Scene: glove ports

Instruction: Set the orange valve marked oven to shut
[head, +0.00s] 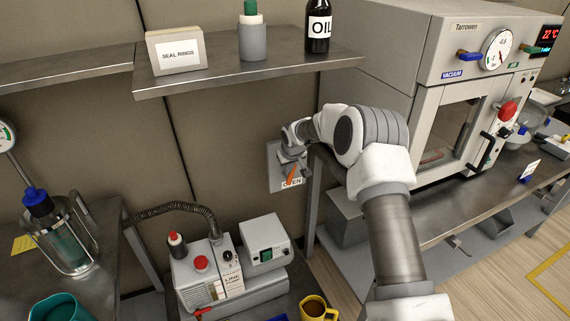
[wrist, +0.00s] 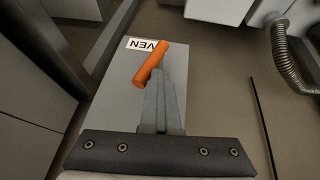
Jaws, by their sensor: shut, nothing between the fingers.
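The orange valve handle (head: 292,175) sits on a light grey wall plate (head: 272,172) under the shelf. A white label (head: 291,184) just below it is partly covered. My gripper (head: 289,157) is at the plate, right beside the handle. Its fingers (wrist: 158,78) are closed together with nothing between them. The fingertips overlap the handle's edge in the wrist view; I cannot tell whether they touch it. The valve's hub is hidden.
A shelf (head: 245,78) with a seal rings box (head: 177,52) and bottles hangs above. A vacuum oven (head: 440,120) on a bench stands to the right. A pump (head: 208,275) with a ribbed hose (head: 175,208) is below left. Bare wall lies left of the plate.

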